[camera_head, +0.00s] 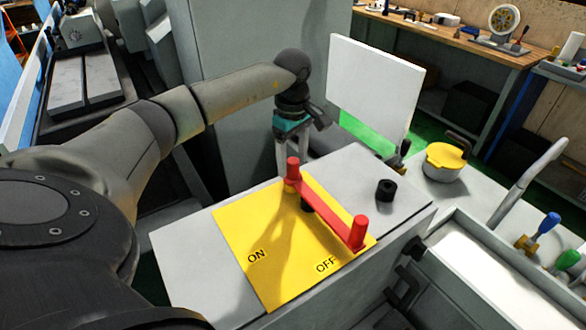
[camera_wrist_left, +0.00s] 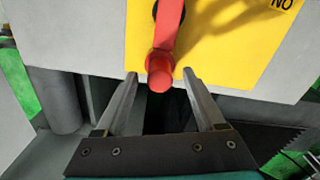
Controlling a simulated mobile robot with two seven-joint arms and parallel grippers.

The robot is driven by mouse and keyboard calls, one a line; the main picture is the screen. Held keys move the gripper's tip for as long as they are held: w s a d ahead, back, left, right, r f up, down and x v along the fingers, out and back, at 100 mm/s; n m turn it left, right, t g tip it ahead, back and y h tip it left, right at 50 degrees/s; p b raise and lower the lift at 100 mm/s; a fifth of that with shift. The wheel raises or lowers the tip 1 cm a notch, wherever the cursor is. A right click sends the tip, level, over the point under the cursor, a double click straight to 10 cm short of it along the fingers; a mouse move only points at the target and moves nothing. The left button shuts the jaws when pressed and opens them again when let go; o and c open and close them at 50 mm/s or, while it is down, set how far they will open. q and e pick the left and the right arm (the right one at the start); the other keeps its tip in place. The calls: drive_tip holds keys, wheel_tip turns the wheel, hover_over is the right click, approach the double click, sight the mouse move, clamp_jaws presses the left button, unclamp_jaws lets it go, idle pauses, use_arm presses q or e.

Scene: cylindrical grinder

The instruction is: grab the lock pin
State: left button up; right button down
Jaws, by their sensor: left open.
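A red lever (camera_head: 325,208) lies across a yellow plate (camera_head: 250,225) marked ON and OFF. A red upright pin (camera_head: 293,170) stands at its far left end, and another red post (camera_head: 358,233) at its near right end. I cannot tell for sure which part is the lock pin. My left gripper (camera_head: 293,160) is open at the far left pin. In the left wrist view, the red pin's round end (camera_wrist_left: 160,76) shows between the spread fingertips of my left gripper (camera_wrist_left: 160,85), with gaps on both sides. My right gripper is not in view.
A short black knob (camera_head: 386,190) stands on the grey cabinet top right of the plate. A white panel (camera_head: 375,85) rises behind. A yellow-lidded pot (camera_head: 445,160) and coloured handles (camera_head: 548,222) are at right. A workbench (camera_head: 450,38) stands at the back.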

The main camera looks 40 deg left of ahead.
use_arm(q)
clamp_jaws()
idle(0.5)
